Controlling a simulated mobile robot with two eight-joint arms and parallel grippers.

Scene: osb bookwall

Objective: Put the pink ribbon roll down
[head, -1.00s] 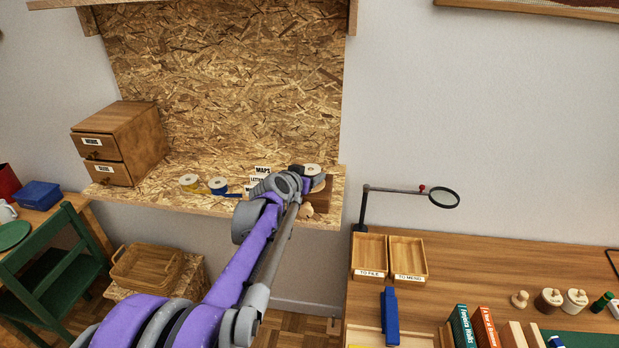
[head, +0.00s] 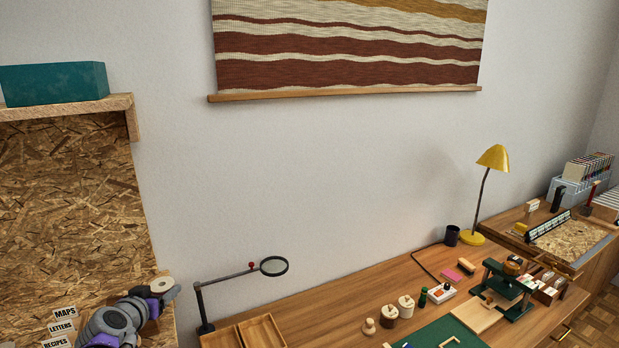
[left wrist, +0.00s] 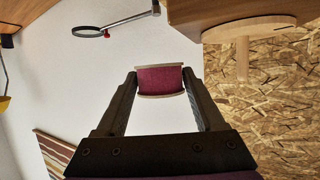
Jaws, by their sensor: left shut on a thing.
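The pink ribbon roll (left wrist: 162,81) is between the two dark fingers of my left gripper (left wrist: 160,76) in the left wrist view. It has a deep pink band between pale wooden flanges. The fingers are shut on its sides. No supporting surface shows touching it in that view. In the head view my left gripper (head: 165,290) is at the lower left, in front of the chipboard, and a pale round disc (head: 161,283) at its tip appears to be the roll's flange. My right gripper is in neither view.
In the left wrist view a round wooden piece with a peg (left wrist: 242,55) is beside the roll. Cards labelled MAPS, LETTERS and RECIPES (head: 62,328) stand left of my arm. A magnifier (head: 273,266) and wooden trays (head: 262,332) are to the right on the desk.

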